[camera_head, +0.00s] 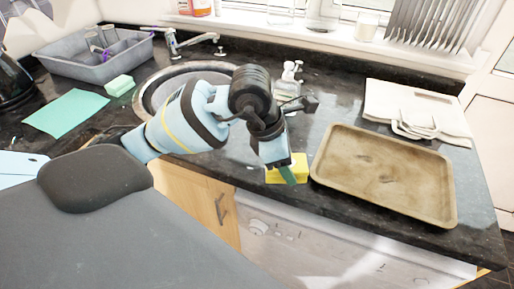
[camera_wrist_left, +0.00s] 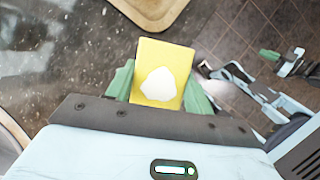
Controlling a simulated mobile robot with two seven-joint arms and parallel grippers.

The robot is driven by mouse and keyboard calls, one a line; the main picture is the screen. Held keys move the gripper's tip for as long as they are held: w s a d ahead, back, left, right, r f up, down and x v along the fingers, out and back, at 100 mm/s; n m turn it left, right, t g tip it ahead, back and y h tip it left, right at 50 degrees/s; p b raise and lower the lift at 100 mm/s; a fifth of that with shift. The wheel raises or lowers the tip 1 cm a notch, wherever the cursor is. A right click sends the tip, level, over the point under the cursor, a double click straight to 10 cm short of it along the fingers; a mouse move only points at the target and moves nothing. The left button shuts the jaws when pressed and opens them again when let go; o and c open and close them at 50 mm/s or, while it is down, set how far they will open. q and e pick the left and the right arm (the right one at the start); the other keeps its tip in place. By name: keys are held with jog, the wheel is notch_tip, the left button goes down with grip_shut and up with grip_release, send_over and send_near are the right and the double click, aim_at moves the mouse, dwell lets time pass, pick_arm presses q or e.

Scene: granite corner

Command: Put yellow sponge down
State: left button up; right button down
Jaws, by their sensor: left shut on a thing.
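The yellow sponge (camera_head: 299,173) is at the front part of the dark counter, just left of the brown tray, partly hidden by my gripper. In the left wrist view the sponge (camera_wrist_left: 165,54) stands between the two green fingers and has a white patch on its face. My left gripper (camera_head: 288,172) points down and is shut on the sponge. I cannot tell whether the sponge touches the counter. My right gripper (camera_wrist_left: 285,62) shows small at the right of the left wrist view, over the tiled floor, away from the sponge; its finger opening is unclear.
The brown tray (camera_head: 330,178) lies right of the sponge. The round sink (camera_head: 160,85), tap, grey basin (camera_head: 75,70), green cloth (camera_head: 66,113) and green sponge (camera_head: 120,85) are left. The counter edge is close to the sponge.

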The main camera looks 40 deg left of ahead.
pick_arm(q)
jog(key=w+a, duration=0.1)
jog(key=a, duration=0.1)
jog(key=w+a, duration=0.1)
jog(key=a, duration=0.2)
jog(key=w+a, duration=0.1)
jog(key=a, duration=0.2)
jog(key=shift+a+f+p, duration=0.15)
jog(key=shift+f+p, duration=0.15)
jog(key=shift+f, duration=0.05)
jog(key=shift+w+a, duration=0.1)
jog(key=shift+a, duration=0.2)
jog(key=shift+a+f, duration=0.1)
jog(key=shift+w+a, duration=0.1)
jog(key=shift+a, duration=0.1)
jog(key=shift+w+a, duration=0.15)
jog(key=shift+a, duration=0.35)
notch_tip(320, 180, down, 3)
jog(key=shift+r, duration=0.15)
jog(key=shift+d+f+p, duration=0.1)
jog(key=shift+f+p, duration=0.2)
jog(key=shift+f, duration=0.15)
